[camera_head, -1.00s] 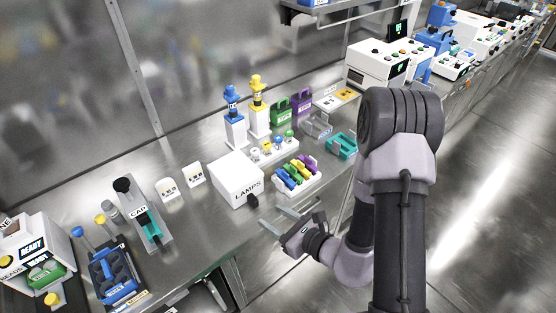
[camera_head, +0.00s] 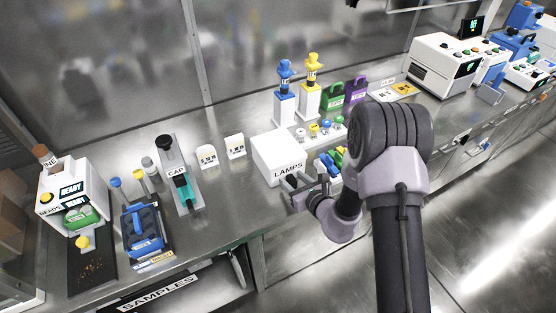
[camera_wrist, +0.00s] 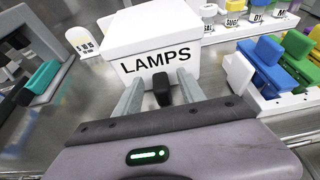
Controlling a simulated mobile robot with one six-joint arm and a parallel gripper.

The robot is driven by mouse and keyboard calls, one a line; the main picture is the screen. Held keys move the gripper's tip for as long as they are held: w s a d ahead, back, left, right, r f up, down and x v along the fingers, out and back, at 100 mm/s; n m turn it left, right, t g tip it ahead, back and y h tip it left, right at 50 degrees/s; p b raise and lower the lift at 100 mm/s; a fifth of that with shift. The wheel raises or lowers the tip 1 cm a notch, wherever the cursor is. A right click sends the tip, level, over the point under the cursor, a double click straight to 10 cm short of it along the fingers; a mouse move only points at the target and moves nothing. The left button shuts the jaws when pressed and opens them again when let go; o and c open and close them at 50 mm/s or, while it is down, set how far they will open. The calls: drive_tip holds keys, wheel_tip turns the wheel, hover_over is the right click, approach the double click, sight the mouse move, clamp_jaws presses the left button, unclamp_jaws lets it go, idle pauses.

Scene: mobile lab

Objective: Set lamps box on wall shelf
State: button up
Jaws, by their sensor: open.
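The white lamps box (camera_head: 280,155) stands on the steel bench, its LAMPS label facing my arm. In the wrist view the box (camera_wrist: 150,40) fills the upper middle, and its black handle (camera_wrist: 162,88) sticks out below the label. My gripper (camera_head: 300,187) is open right in front of the box. Its two fingers lie either side of the handle in the wrist view, with gaps visible between fingers and handle. Whether the fingertips touch the box front is unclear. Part of a shelf (camera_head: 420,4) shows at the top edge of the head view.
A rack of coloured clips (camera_wrist: 275,75) sits close to the right of the box, and labelled jars (camera_head: 315,130) stand behind it. Blue and yellow bottles (camera_head: 284,95) rise behind. A cap device (camera_head: 178,175) and small white cards (camera_head: 206,154) stand left.

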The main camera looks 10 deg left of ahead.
clamp_jaws()
drive_tip(key=shift+r, duration=0.2)
